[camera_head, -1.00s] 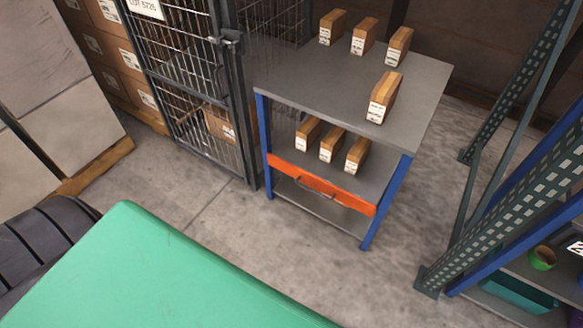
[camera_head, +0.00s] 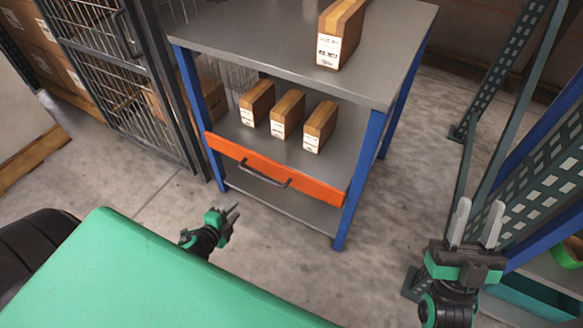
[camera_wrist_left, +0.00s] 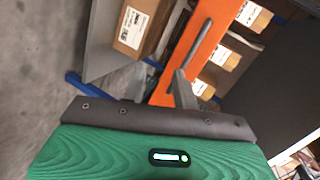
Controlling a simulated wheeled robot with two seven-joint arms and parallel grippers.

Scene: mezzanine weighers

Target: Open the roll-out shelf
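The roll-out shelf has an orange front panel (camera_head: 315,188) low on a blue and grey bench, with a dark bar handle (camera_head: 265,177) across its middle. The panel sits flush between the bench legs. My left gripper (camera_head: 234,214) is in front of the panel, below and left of the handle, and apart from it. In the left wrist view the orange panel (camera_wrist_left: 190,62) and its handle (camera_wrist_left: 197,42) lie beyond the parted fingers of my left gripper (camera_wrist_left: 158,84), which hold nothing. My right gripper (camera_head: 479,212) is open and empty, to the right of the bench.
A wire cage (camera_head: 105,70) stands left, a perforated rack upright (camera_head: 535,160) right. My green body covers the lower left. Bare floor (camera_head: 300,245) lies before the bench.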

